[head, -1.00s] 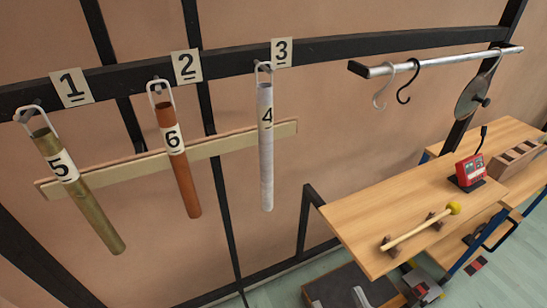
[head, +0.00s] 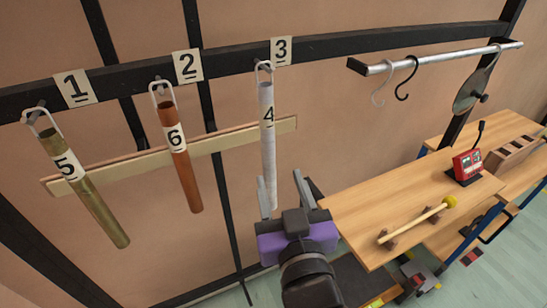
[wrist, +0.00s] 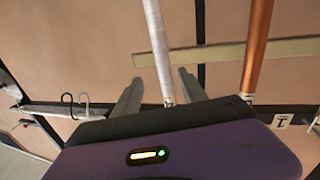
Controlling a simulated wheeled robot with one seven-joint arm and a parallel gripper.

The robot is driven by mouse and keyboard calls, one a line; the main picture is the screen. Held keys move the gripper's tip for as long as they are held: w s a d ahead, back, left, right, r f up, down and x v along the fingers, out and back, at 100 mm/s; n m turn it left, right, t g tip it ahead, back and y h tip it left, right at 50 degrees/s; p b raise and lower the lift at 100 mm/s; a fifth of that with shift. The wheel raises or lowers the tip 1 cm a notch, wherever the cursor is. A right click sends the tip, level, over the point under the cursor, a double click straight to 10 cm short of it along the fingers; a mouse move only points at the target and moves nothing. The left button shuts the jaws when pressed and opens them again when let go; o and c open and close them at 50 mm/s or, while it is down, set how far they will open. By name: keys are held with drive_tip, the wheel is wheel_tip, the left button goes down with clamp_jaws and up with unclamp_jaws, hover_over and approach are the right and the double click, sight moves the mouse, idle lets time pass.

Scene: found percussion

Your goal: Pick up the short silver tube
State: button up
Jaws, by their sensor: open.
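The silver tube (head: 268,150), labelled 4, hangs upright from a wire loop on the peg by plate 3. In the wrist view the silver tube (wrist: 157,40) appears between the two spread fingers of my gripper (wrist: 160,78). I cannot tell how far the tube is from them in depth.
A copper tube (head: 179,155), labelled 6, and a brass tube (head: 92,205), labelled 5, hang to the left. A wooden bar (head: 225,143) runs behind the tubes. A wooden table (head: 370,210) at right holds a mallet (head: 418,224) and a red device (head: 467,164).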

sight(273, 160)
drive_tip(key=w, duration=0.2)
drive_tip(key=w+p, duration=0.1)
drive_tip(key=w, duration=0.2)
drive_tip(key=w+p, duration=0.1)
drive_tip(key=w, duration=0.1)
drive_tip(key=shift+w+a+f, duration=0.15)
drive_tip(key=shift+a+f, duration=0.15)
drive_tip(key=shift+f, duration=0.05)
drive_tip(key=shift+c, duration=0.4)
clamp_jaws()
